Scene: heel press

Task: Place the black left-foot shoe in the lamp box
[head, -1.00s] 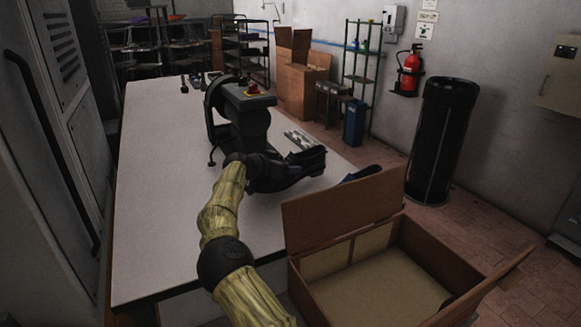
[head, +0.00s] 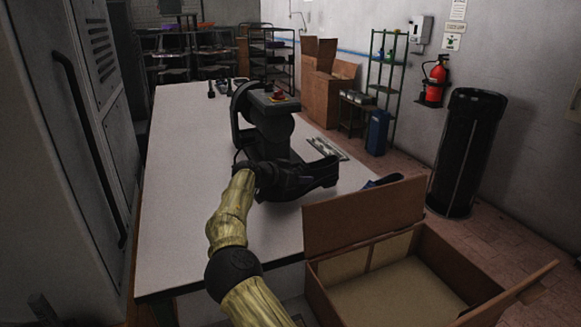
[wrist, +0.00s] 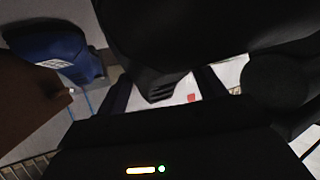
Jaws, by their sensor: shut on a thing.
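My gripper (head: 285,180) is shut on a black shoe (head: 318,174), beside the heel press and above the white table (head: 200,190). The shoe points right in the head view; its dark shape blends with the gripper and the press, so its exact edges are hard to tell. In the wrist view the dark shoe (wrist: 165,40) fills the top middle, beyond the gripper's fingers (wrist: 162,92). The open brown lamp box (head: 362,218) stands at the table's near right, flaps out, and its visible floor is bare. The box is right of and nearer than my gripper.
The black heel press (head: 270,125) with a red knob stands on the table just behind my gripper. A blue shoe (head: 383,181) lies behind the box's raised flap; it also shows in the wrist view (wrist: 60,50). A black cylinder (head: 466,150) stands right.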

